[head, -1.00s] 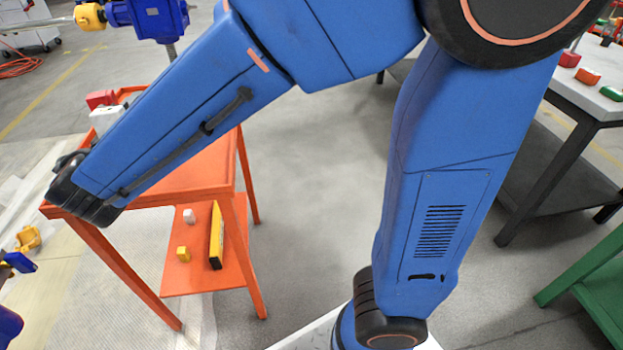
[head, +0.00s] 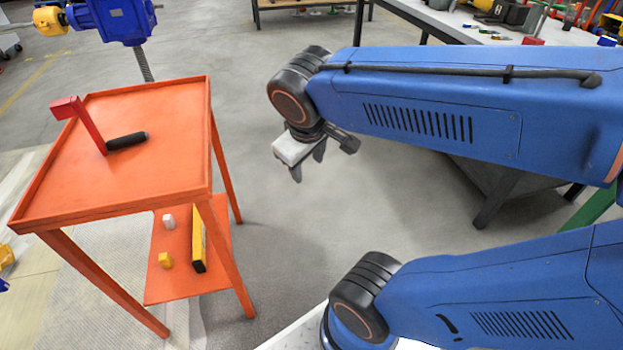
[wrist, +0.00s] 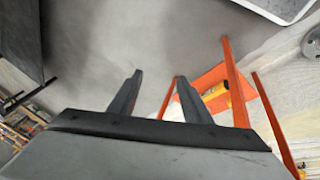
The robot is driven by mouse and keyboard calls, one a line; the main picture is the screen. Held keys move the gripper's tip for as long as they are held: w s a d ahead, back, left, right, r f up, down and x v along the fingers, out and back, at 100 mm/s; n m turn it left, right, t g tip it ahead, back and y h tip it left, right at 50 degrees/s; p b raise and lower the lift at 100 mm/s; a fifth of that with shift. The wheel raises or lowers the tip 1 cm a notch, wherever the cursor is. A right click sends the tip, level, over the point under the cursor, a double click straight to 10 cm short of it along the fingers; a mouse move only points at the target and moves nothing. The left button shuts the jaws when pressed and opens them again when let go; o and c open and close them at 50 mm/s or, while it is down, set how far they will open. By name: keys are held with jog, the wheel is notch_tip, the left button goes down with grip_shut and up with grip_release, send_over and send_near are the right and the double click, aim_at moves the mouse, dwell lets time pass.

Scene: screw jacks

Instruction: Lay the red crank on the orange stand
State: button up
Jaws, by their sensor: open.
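The red crank (head: 90,128) lies on the top of the orange stand (head: 165,150) in the head view. Its red arm carries a square red end at the upper left, and its black handle (head: 127,140) points right. The crank is apart from my gripper. My gripper (head: 309,170) is open and empty, to the right of the stand over bare floor, pointing down. In the wrist view, the two dark fingers (wrist: 158,96) are spread with nothing between them. Part of the stand's orange legs and lower shelf (wrist: 212,82) shows there beyond the fingers.
A blue gearbox (head: 112,20) on a screw is behind the stand. A workbench (head: 455,25) with tools is at the back right. Floor between is clear.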

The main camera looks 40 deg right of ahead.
jog(key=shift+s+a+f+m+t+y, duration=0.15)
jog(key=shift+s+a+m+y, duration=0.25)
jog(key=shift+s, duration=0.3)
jog(key=shift+s+a+f+m+t+y, duration=0.1)
jog(key=shift+s+a+m+t+y, duration=0.1)
jog(key=shift+s+m+y, duration=0.35)
jog(key=shift+s+a+f+m+t+y, duration=0.15)
jog(key=shift+s+a+m+y, duration=0.15)
jog(key=shift+s, duration=0.5)
jog(key=shift+r, duration=0.1)
